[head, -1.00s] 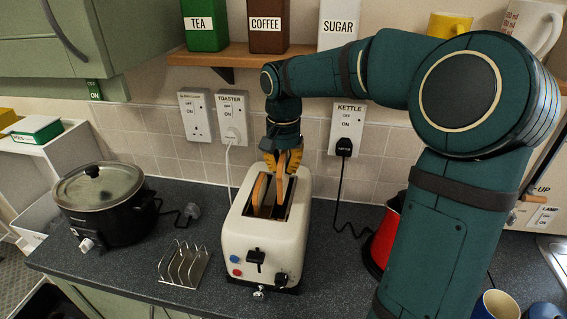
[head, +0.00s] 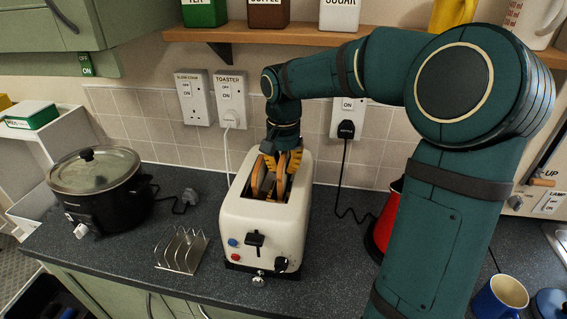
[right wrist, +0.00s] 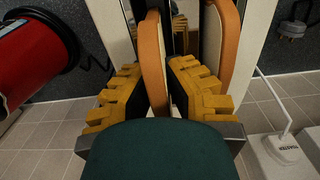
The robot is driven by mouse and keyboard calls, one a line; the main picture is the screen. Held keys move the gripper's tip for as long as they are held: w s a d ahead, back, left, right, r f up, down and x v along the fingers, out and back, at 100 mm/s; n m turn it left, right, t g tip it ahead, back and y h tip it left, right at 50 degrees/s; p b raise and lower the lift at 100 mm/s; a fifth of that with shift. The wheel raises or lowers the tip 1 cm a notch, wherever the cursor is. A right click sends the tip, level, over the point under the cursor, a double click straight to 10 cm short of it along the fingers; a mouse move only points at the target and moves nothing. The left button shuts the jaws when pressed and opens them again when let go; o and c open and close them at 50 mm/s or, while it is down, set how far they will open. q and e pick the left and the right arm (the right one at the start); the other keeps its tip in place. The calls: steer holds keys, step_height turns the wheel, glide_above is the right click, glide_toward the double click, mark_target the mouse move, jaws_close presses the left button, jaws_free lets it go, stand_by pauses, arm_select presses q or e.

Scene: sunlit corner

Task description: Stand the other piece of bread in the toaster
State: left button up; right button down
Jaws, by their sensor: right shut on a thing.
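The white toaster (head: 250,215) stands on the dark worktop, its slots facing up. One piece of bread (head: 258,178) stands in its left slot; it also shows at the right in the right wrist view (right wrist: 222,42). My right gripper (head: 281,163) is over the toaster's back end, pointing down. Its yellow fingers are shut on the other piece of bread (right wrist: 151,62), which is upright at the right slot. How deep its lower edge sits is hidden. My left gripper is not in view.
A black slow cooker (head: 98,190) and a metal toast rack (head: 182,250) stand left of the toaster. A red kettle (head: 386,225) is to the right, partly behind my right arm. A shelf (head: 300,36) runs above the wall sockets. A blue mug (head: 500,297) stands front right.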

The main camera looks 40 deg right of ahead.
steer(key=c, duration=1.1)
jaws_free()
steer(key=shift+o, duration=0.2)
step_height(320, 180, up, 12)
